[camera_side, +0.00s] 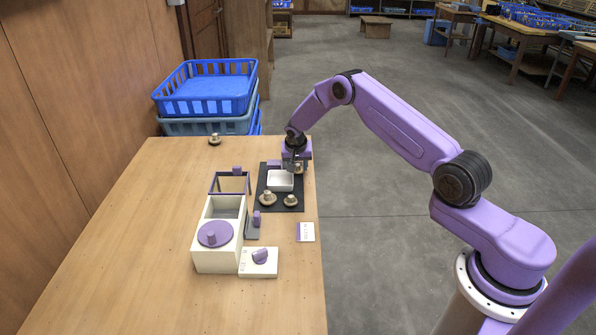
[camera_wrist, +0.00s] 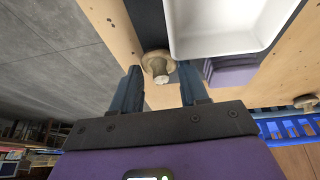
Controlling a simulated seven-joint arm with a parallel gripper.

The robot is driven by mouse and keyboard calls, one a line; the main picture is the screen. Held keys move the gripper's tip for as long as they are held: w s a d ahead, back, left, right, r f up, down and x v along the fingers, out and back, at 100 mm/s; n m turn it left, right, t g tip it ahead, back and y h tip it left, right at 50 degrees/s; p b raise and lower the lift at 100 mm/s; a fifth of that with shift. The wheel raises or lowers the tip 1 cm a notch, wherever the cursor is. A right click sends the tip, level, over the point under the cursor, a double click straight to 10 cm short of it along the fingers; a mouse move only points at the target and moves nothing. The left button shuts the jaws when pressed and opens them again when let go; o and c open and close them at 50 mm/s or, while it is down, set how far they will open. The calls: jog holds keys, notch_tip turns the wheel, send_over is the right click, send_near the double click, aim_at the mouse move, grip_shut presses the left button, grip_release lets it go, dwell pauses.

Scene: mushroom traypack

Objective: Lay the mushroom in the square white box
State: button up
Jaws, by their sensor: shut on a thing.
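The square white box (camera_side: 281,188) stands on a dark mat (camera_side: 264,178) near the right side of the table. In the wrist view the box (camera_wrist: 225,45) fills the top right, and its visible inside is empty. My gripper (camera_side: 296,165) is beyond the box and slightly right of it. In the wrist view its two fingers (camera_wrist: 159,82) stand either side of a pale brown mushroom (camera_wrist: 158,64) with a white stem end. The gripper is shut on this mushroom, which is beside the box, outside its wall. The exact height above the mat cannot be told.
Two mushrooms (camera_side: 266,198) (camera_side: 290,201) stand on the mat in front of the box. Another mushroom (camera_side: 214,139) is at the far left. A cream container (camera_side: 218,258) with a purple round lid and a small scale-like block (camera_side: 259,268) stand nearer. Blue crates (camera_side: 208,90) are behind.

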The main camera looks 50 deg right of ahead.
aim_at(298, 168)
jog(key=shift+r, duration=0.1)
jog(key=shift+r, duration=0.5)
notch_tip(298, 168, up, 2)
jog(key=shift+r, duration=0.15)
jog(key=s+a+r, duration=0.3)
jog(key=s+r, duration=0.7)
jog(key=s, duration=0.3)
jog(key=s+a+r+n+t+y, duration=0.1)
jog(key=s+a+r+n+y, duration=0.2)
jog(key=s+a+r+n, duration=0.2)
jog(key=s+a+n, duration=0.3)
jog(key=s+a, duration=0.2)
jog(key=a, duration=0.1)
jog(key=shift+s+a+r+n+t, duration=0.25)
jog(key=shift+a+r+n+t, duration=0.15)
jog(key=shift+d, duration=0.1)
